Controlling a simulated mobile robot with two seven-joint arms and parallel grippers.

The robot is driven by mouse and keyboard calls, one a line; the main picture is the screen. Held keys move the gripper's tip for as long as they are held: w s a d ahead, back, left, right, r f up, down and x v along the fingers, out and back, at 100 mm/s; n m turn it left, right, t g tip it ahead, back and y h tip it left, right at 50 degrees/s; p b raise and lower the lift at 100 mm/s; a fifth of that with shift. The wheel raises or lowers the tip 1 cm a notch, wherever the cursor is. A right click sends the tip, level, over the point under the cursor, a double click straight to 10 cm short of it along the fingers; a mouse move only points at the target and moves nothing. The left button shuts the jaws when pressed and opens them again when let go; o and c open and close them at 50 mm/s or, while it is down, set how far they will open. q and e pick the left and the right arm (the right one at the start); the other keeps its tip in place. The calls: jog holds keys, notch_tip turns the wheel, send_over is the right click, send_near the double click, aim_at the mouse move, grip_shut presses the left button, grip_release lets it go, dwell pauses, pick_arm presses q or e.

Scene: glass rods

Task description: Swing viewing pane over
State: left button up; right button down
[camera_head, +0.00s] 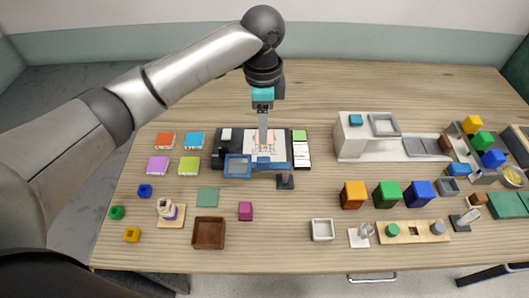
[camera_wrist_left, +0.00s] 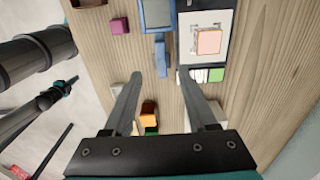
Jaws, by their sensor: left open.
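The viewing pane (camera_head: 237,167) is a blue-framed rectangle at the front left of a dark base in the head view. A blue bar (camera_head: 275,165) runs right from it towards a dark post (camera_head: 285,181). The pane's frame (camera_wrist_left: 157,14) also shows at the top of the left wrist view, with a blue piece (camera_wrist_left: 161,58) below it. My left gripper (camera_head: 263,138) is open above the base. In the wrist view its fingertips (camera_wrist_left: 160,75) lie on either side of the blue piece's line; contact cannot be told. My right gripper is not in view.
A white sheet (camera_head: 272,146) with a pinkish drawing lies on the base, beside a striped strip (camera_head: 301,152). A brown tray (camera_head: 208,233) and a magenta cube (camera_head: 245,211) stand in front. A white box unit (camera_head: 350,143) stands to the right. The table behind is clear.

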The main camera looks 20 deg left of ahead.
aim_at(263, 159)
pick_arm(q)
notch_tip(263, 159, down, 12)
jog(key=shift+f+b, duration=0.25)
jog(key=shift+b, duration=0.25)
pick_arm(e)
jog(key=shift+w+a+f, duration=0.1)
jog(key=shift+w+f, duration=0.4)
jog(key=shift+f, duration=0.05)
pick_arm(q)
jog(key=c, duration=0.4)
grip_shut()
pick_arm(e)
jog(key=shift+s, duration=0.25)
